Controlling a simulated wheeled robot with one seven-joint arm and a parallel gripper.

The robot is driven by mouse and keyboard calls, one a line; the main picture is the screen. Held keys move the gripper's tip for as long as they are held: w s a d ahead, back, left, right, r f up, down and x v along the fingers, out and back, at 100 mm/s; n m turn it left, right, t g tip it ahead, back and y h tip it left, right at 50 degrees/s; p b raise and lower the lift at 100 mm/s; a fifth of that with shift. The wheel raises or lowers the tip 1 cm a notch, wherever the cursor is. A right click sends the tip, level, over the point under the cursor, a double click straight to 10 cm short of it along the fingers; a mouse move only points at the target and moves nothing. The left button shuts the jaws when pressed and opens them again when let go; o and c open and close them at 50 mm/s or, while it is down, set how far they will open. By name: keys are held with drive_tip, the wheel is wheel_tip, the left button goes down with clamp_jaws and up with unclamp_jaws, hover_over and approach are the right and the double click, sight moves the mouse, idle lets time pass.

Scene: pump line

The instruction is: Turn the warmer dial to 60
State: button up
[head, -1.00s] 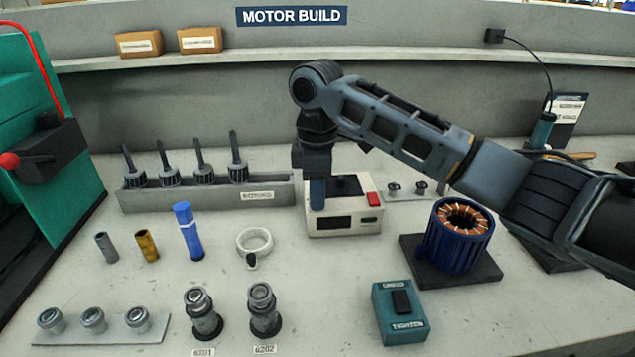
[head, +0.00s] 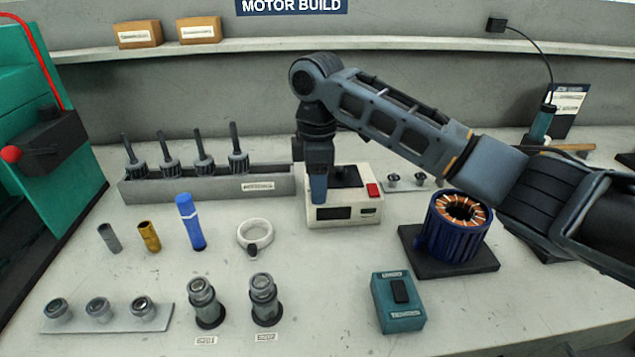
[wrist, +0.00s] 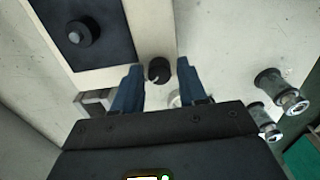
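The warmer (head: 362,210) is a white box with a black top plate, a dark front display and a red switch, standing mid-bench. Its display is too small to read. In the wrist view a small round black dial (wrist: 158,70) with a pale mark sits on the white casing (wrist: 106,60); no scale numbers are legible. My gripper (wrist: 161,82) is open, with one blue finger on each side of the dial and gaps showing on both sides. In the head view my gripper (head: 318,190) points down at the warmer's left part and hides the dial.
A rotor rack (head: 210,187) stands left of the warmer. A blue stator (head: 450,240) on a dark base and a teal switch box (head: 398,302) are to the right and front. A white ring (head: 255,235) and two bearing posts (head: 206,305) (head: 264,300) stand in front.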

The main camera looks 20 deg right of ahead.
drive_tip(key=shift+o, duration=0.9)
wheel_tip(320, 180, up, 8)
drive_tip(key=shift+f, duration=0.1)
